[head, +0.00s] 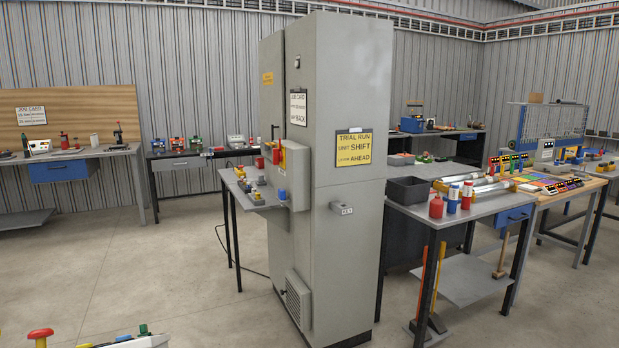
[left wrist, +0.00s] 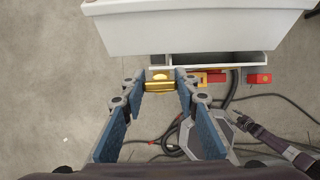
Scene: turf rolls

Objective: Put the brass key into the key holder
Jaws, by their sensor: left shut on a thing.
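The brass key (left wrist: 159,83) is a yellow-gold piece between the blue-padded fingertips of my left gripper (left wrist: 160,84), which is shut on it in the left wrist view. Only a short block of the key shows; the fingers hide its sides. In the head view, a small grey fitting (head: 341,207) with a short label is on the right face of the tall grey cabinet (head: 345,110); it looks like the key holder, but its label is too small to read surely. Neither gripper shows in the head view.
A pale grey box (left wrist: 200,28) is just beyond my left fingertips, with red blocks (left wrist: 259,78) and dark cables (left wrist: 265,95) below it. Right of the cabinet, a workbench (head: 480,207) holds bottles and a dark bin (head: 408,190). Open concrete floor (head: 150,270) lies left of the cabinet.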

